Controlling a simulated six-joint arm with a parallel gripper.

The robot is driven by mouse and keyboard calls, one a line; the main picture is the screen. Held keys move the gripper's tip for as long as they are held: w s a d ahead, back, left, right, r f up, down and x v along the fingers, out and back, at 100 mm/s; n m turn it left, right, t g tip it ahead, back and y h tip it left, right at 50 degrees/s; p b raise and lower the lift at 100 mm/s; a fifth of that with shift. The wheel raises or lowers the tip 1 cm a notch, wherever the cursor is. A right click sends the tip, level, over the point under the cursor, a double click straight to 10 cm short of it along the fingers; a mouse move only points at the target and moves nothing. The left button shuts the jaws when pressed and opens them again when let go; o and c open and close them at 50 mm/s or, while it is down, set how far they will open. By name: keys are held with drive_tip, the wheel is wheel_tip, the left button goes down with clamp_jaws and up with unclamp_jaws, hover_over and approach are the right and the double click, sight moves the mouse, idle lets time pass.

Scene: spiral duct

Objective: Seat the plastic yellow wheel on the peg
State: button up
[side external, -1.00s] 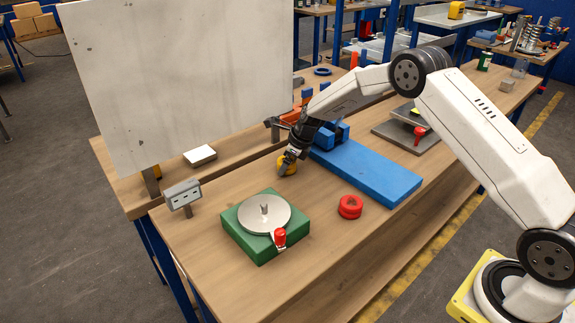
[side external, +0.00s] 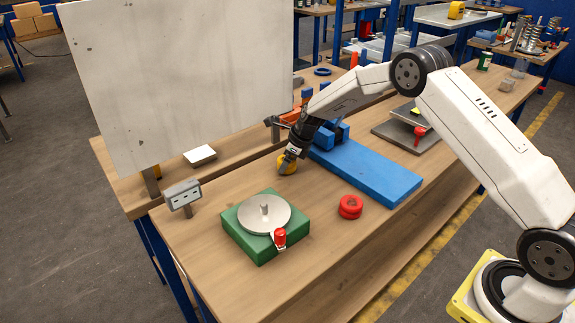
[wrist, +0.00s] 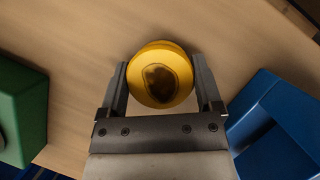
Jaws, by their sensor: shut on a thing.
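The yellow wheel (wrist: 180,53) is round with a dark irregular patch on its face. It sits between the two fingers of my gripper (wrist: 160,80) in the wrist view, and both fingers press its sides. In the side view the wheel (side external: 287,163) is at or just above the wooden bench, below my gripper (side external: 290,156). Whether it touches the bench I cannot tell. The peg (side external: 264,209) stands upright and bare at the middle of a grey disc (side external: 250,219) on a green block (side external: 237,240), to the left of and nearer than my gripper.
A red wheel (side external: 350,206) lies on the bench right of the green block. A red-handled lever (side external: 279,238) sits at the disc's front edge. A blue plate with a blue vise (side external: 370,175) lies right of my gripper. A grey meter box (side external: 182,194) stands on the left.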

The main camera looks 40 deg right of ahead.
drive_tip(key=shift+r, duration=0.6)
drive_tip(key=s+r, duration=1.1)
drive_tip(key=s, duration=0.3)
drive_tip(key=shift+a+r, duration=0.25)
drive_tip(key=shift+a, duration=0.15)
drive_tip(key=a+r+n+g+y, duration=0.1)
drive_tip(key=a+r+n, duration=0.2)
drive_tip(key=a, duration=1.5)
drive_tip(key=n, duration=0.3)
drive_tip(key=shift+s+a+r+g+y, duration=0.2)
drive_tip(key=shift+s+g+y, duration=0.1)
drive_tip(key=shift+s+g, duration=0.1)
drive_tip(key=shift+f, duration=0.15)
drive_tip(key=shift+f, duration=2.75)
